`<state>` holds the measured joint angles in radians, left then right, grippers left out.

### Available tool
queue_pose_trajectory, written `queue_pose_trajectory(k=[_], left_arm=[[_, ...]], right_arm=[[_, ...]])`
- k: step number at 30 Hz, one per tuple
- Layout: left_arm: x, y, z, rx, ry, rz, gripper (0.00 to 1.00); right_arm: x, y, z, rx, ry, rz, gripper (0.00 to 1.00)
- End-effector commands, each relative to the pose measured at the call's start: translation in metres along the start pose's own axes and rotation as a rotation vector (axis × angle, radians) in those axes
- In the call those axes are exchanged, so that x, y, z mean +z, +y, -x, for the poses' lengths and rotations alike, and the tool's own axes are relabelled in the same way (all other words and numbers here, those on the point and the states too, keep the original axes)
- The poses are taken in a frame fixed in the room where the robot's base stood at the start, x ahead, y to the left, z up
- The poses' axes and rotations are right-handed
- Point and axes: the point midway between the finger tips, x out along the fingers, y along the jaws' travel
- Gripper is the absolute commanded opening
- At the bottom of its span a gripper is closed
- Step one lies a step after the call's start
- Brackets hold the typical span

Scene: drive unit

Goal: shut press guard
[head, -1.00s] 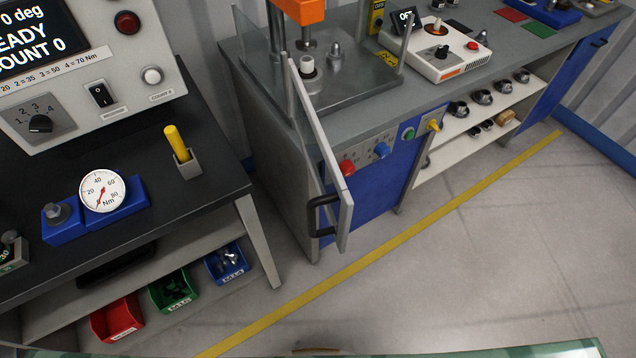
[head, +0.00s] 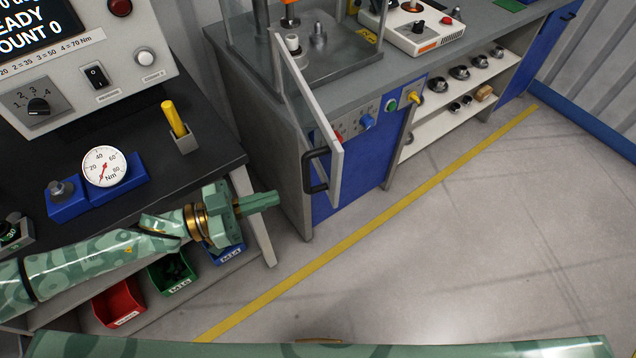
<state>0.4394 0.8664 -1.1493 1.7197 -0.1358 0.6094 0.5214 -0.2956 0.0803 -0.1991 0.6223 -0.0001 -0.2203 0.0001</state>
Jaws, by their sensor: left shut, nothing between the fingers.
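The press guard (head: 309,108) is a clear panel in a grey frame with a black handle (head: 312,171). It stands swung open, sticking out from the front of the press (head: 330,62) toward me. My left gripper (head: 262,201) reaches in from the left, below and left of the handle and apart from it. Its fingers are together with nothing between them. My right gripper is not in the head view.
The black bench (head: 215,158) at left carries a torque gauge (head: 104,167) and a yellow-handled tool (head: 174,118). Coloured bins (head: 119,303) sit below it. The press bench has buttons on its blue front (head: 345,190). Floor (head: 440,240) at right is clear.

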Motion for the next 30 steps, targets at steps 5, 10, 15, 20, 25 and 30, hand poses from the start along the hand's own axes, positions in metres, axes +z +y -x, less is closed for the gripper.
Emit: queue_pose_trajectory(k=[5,10,15,20,25,30], left_arm=[[-0.001,0.000,-0.041,0.001,0.003,-0.002,0.00],[0.000,-0.001,-0.074,-0.001,0.001,-0.002,0.00],[0.001,-0.001,-0.096,-0.002,-0.001,-0.003,0.00],[0.000,-0.001,-0.104,-0.003,-0.001,-0.002,0.00],[0.001,-0.001,-0.105,-0.003,-0.001,-0.002,0.00],[0.001,-0.001,-0.105,-0.003,-0.001,-0.002,0.00]], right_arm=[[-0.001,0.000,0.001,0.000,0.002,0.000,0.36],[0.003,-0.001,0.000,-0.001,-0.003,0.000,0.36],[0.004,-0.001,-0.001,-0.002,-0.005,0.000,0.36],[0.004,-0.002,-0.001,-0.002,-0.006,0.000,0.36],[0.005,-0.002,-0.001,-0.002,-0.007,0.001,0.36],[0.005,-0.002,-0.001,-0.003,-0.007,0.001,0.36]])
